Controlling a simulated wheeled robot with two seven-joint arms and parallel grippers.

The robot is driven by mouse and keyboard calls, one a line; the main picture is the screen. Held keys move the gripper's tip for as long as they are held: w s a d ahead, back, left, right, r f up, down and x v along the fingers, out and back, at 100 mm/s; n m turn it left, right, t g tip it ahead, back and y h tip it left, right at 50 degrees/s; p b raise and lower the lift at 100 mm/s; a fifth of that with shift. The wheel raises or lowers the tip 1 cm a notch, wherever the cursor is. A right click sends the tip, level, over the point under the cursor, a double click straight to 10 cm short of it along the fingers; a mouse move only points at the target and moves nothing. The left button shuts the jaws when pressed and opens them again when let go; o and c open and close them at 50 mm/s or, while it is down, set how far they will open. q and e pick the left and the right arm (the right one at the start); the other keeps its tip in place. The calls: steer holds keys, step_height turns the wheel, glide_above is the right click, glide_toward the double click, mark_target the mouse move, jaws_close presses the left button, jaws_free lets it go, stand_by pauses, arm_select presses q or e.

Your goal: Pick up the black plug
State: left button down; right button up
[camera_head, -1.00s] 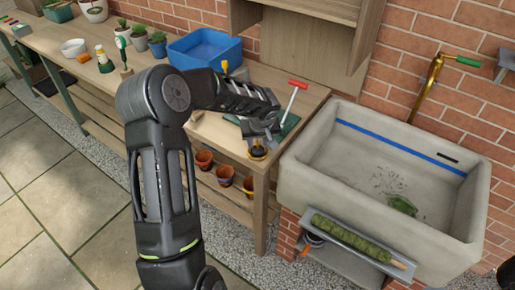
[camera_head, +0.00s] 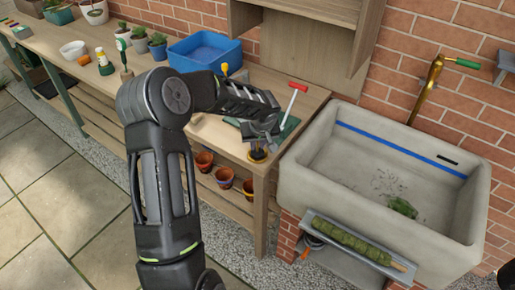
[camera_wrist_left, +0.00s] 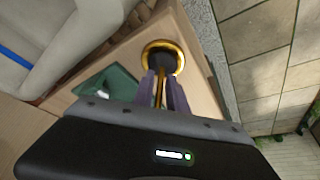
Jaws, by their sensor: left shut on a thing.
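The black plug (camera_wrist_left: 161,62) has a dark centre and a brass-coloured ring around its rim. In the left wrist view it is at the top centre, at the tips of my left gripper's fingers (camera_wrist_left: 164,84). In the head view the plug (camera_head: 258,157) is at the front right corner of the wooden bench, beside the sink. My left gripper (camera_head: 257,144) points down from above and is shut on it. I cannot tell whether the plug still touches the bench top. My right gripper is in neither view.
The stone sink (camera_head: 290,185) is just right of the bench (camera_head: 225,140). A blue tub (camera_head: 205,50) stands farther back. Terracotta pots (camera_head: 223,176) sit on the shelf below.

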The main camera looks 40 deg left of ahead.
arm_select(q)
steer(key=shift+r, duration=0.15)
step_height(320, 180, up, 10)
steer(key=shift+f+b, duration=0.1)
steer(key=shift+b, duration=0.65)
